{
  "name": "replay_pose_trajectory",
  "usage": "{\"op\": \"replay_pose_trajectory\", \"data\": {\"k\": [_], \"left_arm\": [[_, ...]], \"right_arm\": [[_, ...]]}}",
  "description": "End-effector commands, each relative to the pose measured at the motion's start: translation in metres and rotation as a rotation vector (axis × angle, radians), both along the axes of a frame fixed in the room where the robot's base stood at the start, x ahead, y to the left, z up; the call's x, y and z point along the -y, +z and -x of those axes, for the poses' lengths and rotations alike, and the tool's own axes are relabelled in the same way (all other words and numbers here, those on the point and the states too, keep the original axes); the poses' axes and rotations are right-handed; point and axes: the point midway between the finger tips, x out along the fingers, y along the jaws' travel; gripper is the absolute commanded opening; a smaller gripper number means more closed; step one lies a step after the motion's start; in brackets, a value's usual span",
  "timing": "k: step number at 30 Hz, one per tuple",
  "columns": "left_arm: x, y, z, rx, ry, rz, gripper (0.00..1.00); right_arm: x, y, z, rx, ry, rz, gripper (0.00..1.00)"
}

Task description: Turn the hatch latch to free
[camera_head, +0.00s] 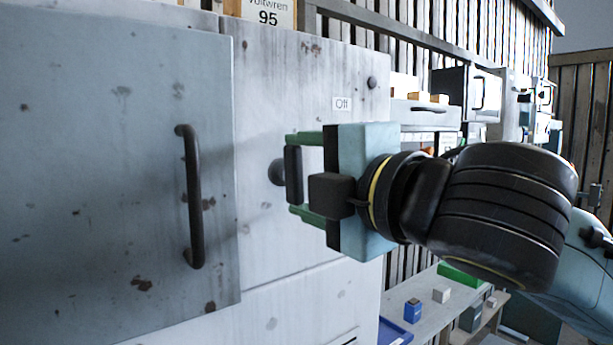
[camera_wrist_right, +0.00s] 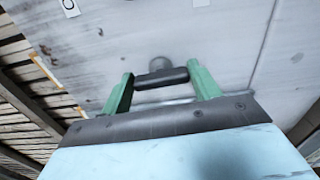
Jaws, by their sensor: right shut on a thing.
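The hatch (camera_head: 110,170) is a worn grey panel at the left of the head view, with a black upright bar handle (camera_head: 192,197). It looks closed. To its right, the latch (camera_head: 293,175) is a short black bar on a round dark hub on the pale housing face. The bar stands upright in the head view. My right gripper (camera_head: 291,174) is shut on the latch, one green finger at each end of the bar. The right wrist view also shows the latch (camera_wrist_right: 160,78) between the fingers, its hub just beyond. My left gripper is not in view.
An "Off" label (camera_head: 342,104) and a dark round knob (camera_head: 372,82) are on the housing above my right gripper. A bench (camera_head: 425,305) with small blocks and a blue tray (camera_head: 394,333) stands at lower right. Shelves and cabinets line the slatted wall behind.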

Motion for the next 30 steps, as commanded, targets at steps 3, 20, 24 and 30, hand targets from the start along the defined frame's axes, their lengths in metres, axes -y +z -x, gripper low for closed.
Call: {"op": "replay_pose_trajectory", "data": {"k": [3, 20, 24, 30], "left_arm": [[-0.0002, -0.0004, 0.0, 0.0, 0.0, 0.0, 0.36], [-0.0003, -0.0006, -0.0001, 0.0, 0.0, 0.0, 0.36], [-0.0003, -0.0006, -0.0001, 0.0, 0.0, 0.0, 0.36], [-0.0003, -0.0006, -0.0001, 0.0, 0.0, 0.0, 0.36]], "right_arm": [[0.0001, -0.0003, -0.0003, -0.022, -0.001, -0.031, 0.39], [0.0003, 0.0, -0.0002, -0.042, -0.001, -0.06, 0.39], [0.0003, -0.0001, -0.0002, -0.042, -0.001, -0.058, 0.75], [0.0002, -0.0003, -0.0001, -0.042, -0.001, -0.057, 0.84]]}}
